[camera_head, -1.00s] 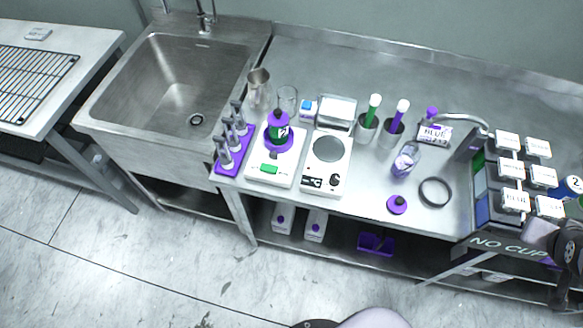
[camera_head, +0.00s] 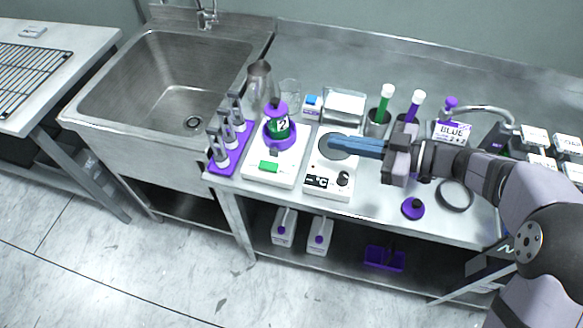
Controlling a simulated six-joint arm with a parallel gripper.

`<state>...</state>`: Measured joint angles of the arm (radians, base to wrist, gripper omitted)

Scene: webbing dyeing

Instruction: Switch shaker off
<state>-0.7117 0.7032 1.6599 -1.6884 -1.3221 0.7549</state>
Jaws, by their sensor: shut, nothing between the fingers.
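The shaker (camera_head: 290,172) is a white flat unit on the steel bench, with a green switch (camera_head: 268,166) on its front. A purple holder on it carries a flask (camera_head: 280,127) with green contents, a "2" label and a purple top. My gripper (camera_head: 333,143) reaches in from the right with its blue fingers shut and empty. The fingers point left over the round plate of the white hotplate (camera_head: 326,183), to the right of the shaker. They are apart from the shaker and its switch.
A purple rack (camera_head: 229,160) with grey-topped pieces stands left of the shaker. Behind are a metal jug (camera_head: 259,82), a glass beaker (camera_head: 290,88) and a silver box (camera_head: 344,106). The sink (camera_head: 170,85) is at left.

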